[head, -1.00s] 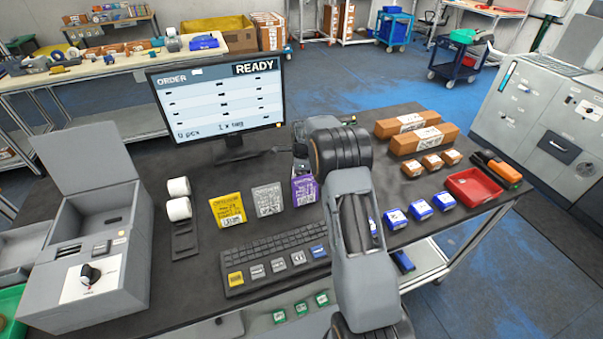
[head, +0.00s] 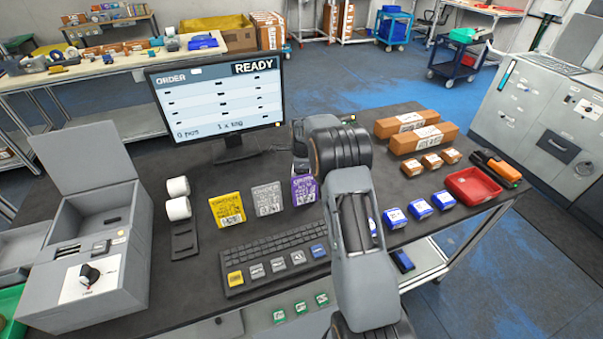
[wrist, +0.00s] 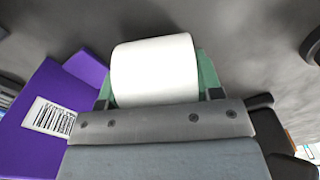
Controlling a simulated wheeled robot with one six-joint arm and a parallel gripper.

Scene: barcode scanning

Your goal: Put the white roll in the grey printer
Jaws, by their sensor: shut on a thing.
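A white roll (wrist: 155,70) is in my gripper (wrist: 157,88), which is shut on it, with green pads showing on either side of the roll in the wrist view. In the head view my arm hides the held roll and most of the gripper, close to the purple packet (head: 304,189). The grey printer (head: 118,268) stands at the left of the dark table, with its lid (head: 88,160) up and its bay open. Two other white rolls (head: 178,208) lie on a dark holder (head: 184,242) between the printer and the yellow packet (head: 227,210).
A monitor (head: 215,105) stands behind the packets, and a keyboard (head: 270,262) lies in front. Blue boxes (head: 419,209), brown boxes (head: 420,138) and a red tray (head: 474,185) occupy the right side. The purple packet (wrist: 45,115) is beside my gripper in the wrist view.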

